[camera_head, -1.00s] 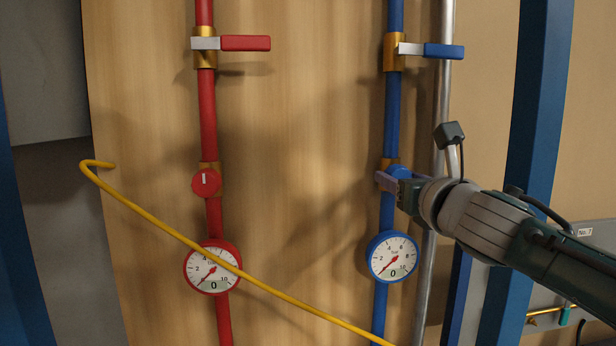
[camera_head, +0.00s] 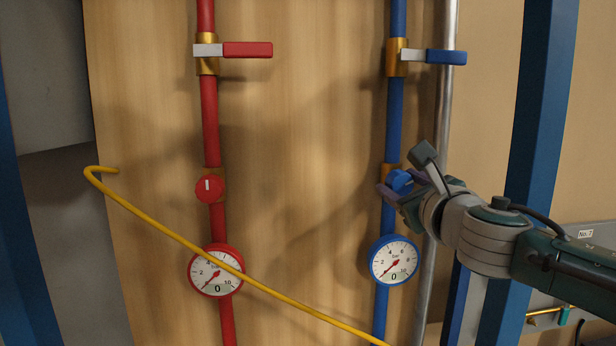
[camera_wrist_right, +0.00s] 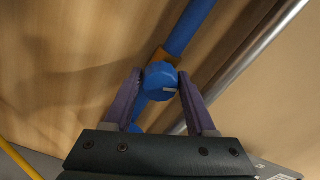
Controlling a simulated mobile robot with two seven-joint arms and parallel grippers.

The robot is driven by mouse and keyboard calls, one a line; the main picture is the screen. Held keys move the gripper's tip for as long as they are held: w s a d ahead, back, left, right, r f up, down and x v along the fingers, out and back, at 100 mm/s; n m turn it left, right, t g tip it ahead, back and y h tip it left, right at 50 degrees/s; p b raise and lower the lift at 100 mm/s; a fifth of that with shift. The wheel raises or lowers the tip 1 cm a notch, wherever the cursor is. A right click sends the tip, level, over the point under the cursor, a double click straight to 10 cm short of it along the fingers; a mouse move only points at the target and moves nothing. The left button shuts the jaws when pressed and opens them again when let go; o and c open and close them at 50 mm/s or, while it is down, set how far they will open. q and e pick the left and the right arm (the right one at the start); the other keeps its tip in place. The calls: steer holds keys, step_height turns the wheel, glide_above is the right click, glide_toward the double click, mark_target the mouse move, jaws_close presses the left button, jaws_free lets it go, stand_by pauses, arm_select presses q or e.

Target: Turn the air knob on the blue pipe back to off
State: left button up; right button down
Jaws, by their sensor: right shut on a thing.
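The blue air knob (camera_head: 399,181) sits on the blue pipe (camera_head: 394,120), just above the blue-rimmed gauge (camera_head: 394,261), whose needle points near the low end by the 0. My right gripper (camera_head: 396,188) is shut on the blue knob, its fingers on both sides of it. In the right wrist view the knob (camera_wrist_right: 161,77) lies between the two purple fingertips (camera_wrist_right: 160,82), and a pale mark shows on its lower right face. The gripper partly hides the knob in the head view. My left gripper is out of view.
A red pipe (camera_head: 209,120) with a red knob (camera_head: 209,189) and gauge (camera_head: 216,270) runs at left. A yellow hose (camera_head: 180,233) crosses low in front. Lever valves with red (camera_head: 247,50) and blue (camera_head: 446,57) handles sit above. A grey pipe (camera_head: 443,100) stands right of the blue pipe.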

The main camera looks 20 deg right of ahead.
steer(key=shift+n, duration=0.8)
steer(key=shift+r+n+p, duration=0.1)
steer(key=shift+n+p, duration=0.55)
steer(key=shift+n, duration=0.35)
steer(key=shift+f+n, duration=0.2)
steer(key=shift+n, duration=0.5)
steer(key=shift+d+r+n+p, duration=0.1)
steer(key=shift+r+n+p, duration=0.05)
steer(key=shift+n+p, duration=0.8)
steer(key=shift+f+n, duration=0.2)
steer(key=shift+n, duration=0.45)
